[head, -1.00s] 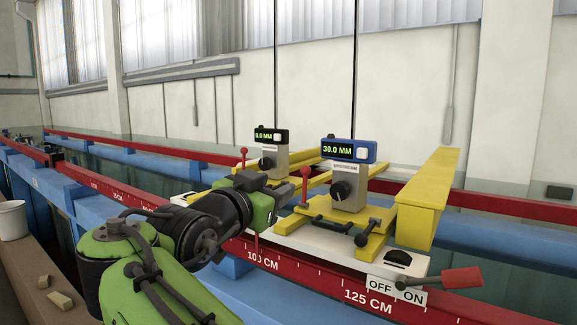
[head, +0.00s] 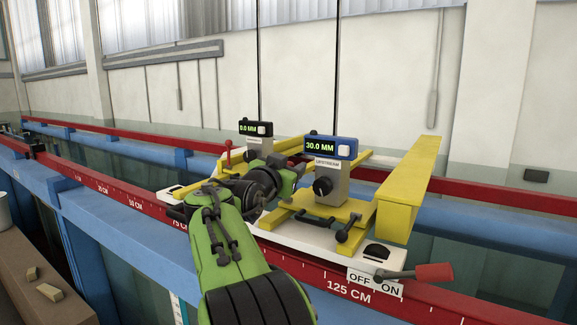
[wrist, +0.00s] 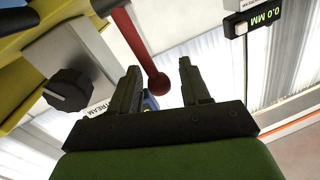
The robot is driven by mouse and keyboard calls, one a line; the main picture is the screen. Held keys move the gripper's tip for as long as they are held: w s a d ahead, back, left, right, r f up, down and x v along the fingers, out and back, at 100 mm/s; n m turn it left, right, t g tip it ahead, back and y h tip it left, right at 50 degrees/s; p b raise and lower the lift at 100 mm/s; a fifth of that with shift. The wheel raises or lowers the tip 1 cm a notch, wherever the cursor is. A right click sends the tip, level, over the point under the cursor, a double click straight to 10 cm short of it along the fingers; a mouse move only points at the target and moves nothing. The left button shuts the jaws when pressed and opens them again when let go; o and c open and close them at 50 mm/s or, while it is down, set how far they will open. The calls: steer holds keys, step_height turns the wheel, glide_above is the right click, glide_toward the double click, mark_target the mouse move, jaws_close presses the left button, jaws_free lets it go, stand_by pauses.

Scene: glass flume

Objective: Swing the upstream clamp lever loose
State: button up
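The upstream gauge (head: 331,186) has a grey body, a black knob and a blue display (head: 331,148) reading 30.0 MM. Its red clamp lever with a ball end (wrist: 136,42) shows in the wrist view, in the gap between my fingers. I cannot tell whether a finger touches it. In the head view my gripper (head: 290,178) stands just left of this gauge and hides the lever. In the wrist view my gripper (wrist: 159,66) is open, its two dark fingers apart on either side of the ball.
A second gauge with a black 0.0 MM display (head: 255,128) stands behind to the left, with its own red lever (head: 228,152). A yellow beam (head: 409,180) rises at right. A red-handled switch lever (head: 434,272) sits by the OFF/ON plate at front right. A red rail (head: 110,190) runs alongside.

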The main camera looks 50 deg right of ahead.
jaws_close()
steer(key=shift+f+b, duration=0.1)
steer(key=shift+b, duration=0.3)
steer(key=shift+s+a+f+h+b, duration=0.15)
steer(key=shift+a+h+b, duration=0.25)
steer(key=shift+b, duration=0.8)
steer(key=shift+a+h+b, duration=0.15)
steer(key=shift+h+b, duration=0.25)
steer(key=shift+b, duration=0.25)
steer(key=shift+r, duration=0.2)
steer(key=shift+o, duration=0.7)
jaws_free()
